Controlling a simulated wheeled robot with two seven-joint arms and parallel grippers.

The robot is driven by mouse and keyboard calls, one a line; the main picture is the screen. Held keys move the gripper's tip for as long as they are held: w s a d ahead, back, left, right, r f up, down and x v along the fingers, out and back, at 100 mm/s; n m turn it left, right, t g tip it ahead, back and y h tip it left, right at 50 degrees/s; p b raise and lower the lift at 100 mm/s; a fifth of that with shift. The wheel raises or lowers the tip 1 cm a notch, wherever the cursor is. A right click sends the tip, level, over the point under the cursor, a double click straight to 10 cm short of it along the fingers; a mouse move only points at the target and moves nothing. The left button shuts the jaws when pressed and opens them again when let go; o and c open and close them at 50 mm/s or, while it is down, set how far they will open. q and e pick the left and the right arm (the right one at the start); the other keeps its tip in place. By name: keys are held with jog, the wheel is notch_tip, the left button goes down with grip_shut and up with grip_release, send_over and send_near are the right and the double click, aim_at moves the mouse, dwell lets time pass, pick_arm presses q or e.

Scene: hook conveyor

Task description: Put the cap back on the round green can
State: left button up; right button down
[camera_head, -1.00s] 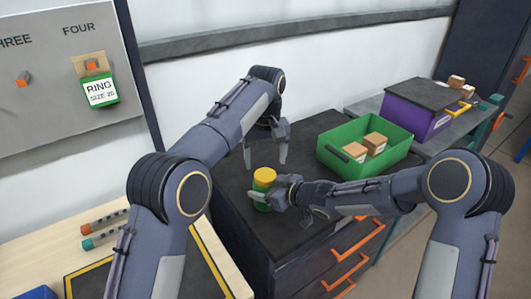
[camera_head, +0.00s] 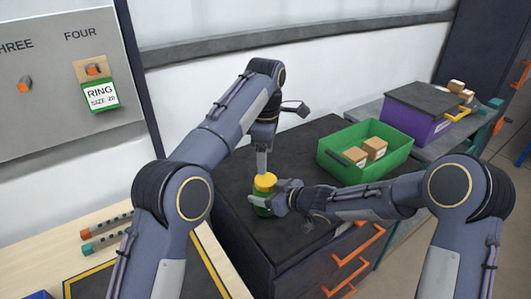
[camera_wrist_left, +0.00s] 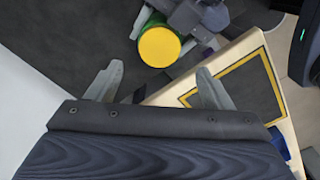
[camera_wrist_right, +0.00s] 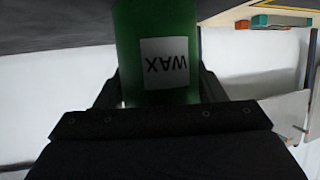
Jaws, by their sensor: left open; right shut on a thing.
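The round green can (camera_head: 262,210) stands on the dark cabinet top, with the yellow cap (camera_head: 265,183) at its top. I cannot tell whether the cap is fully seated. My right gripper (camera_head: 272,201) is shut on the can's side; the right wrist view shows the green can (camera_wrist_right: 157,25) with an upside-down WAX label between the fingers. My left gripper (camera_head: 262,168) is open and points down over the cap, partly in front of it. In the left wrist view the yellow cap (camera_wrist_left: 159,46) lies beyond the open fingers, roughly centred between them.
A green bin (camera_head: 365,172) with small boxes stands right of the can. Farther right is a purple bin (camera_head: 408,118) with a dark cover. A wall panel (camera_head: 60,90) is at the left, above a wooden bench (camera_head: 40,255). Orange-handled drawers are below the cabinet top.

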aim_at(266, 179)
pick_arm(q)
jog(key=shift+f, duration=0.1)
jog(key=shift+f, duration=3.9)
jog(key=shift+c, duration=0.4)
jog(key=c, duration=0.9)
jog(key=m, duration=0.9)
jog(key=shift+m, duration=0.4)
jog(key=m, duration=0.3)
